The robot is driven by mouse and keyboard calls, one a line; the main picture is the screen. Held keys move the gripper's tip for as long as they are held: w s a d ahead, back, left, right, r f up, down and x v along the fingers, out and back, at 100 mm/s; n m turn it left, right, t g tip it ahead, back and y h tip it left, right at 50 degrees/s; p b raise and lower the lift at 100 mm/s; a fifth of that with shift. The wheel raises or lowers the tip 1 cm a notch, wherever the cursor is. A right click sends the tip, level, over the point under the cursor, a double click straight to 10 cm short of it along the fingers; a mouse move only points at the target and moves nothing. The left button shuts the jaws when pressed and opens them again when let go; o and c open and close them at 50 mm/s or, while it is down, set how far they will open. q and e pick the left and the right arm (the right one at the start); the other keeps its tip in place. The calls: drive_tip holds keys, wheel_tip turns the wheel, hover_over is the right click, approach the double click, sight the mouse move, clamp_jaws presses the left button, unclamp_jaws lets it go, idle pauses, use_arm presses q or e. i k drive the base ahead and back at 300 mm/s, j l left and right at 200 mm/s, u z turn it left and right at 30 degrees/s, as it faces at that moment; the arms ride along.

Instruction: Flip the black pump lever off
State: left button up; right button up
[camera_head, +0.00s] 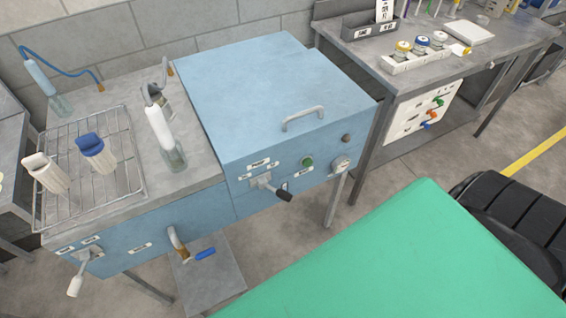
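The black pump lever (284,195) is on the front face of the blue cabinet (240,165). Its grey arm comes from a pivot near small labels, and its black grip points down to the right. The label text is too small to read. A green button (308,162) and a round gauge (341,162) sit to its right. Neither of my grippers shows in the head view.
A wire rack (130,190) holds two jugs, with bottles nearby. A green surface (400,260) fills the lower right foreground. A grey bench (510,50) with jars stands behind right.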

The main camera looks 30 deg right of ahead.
sight(284, 196)
drive_tip(key=l+u, duration=0.4)
drive_tip(key=l, duration=0.7)
drive_tip(key=l+u, duration=0.4)
drive_tip(key=l, duration=0.75)
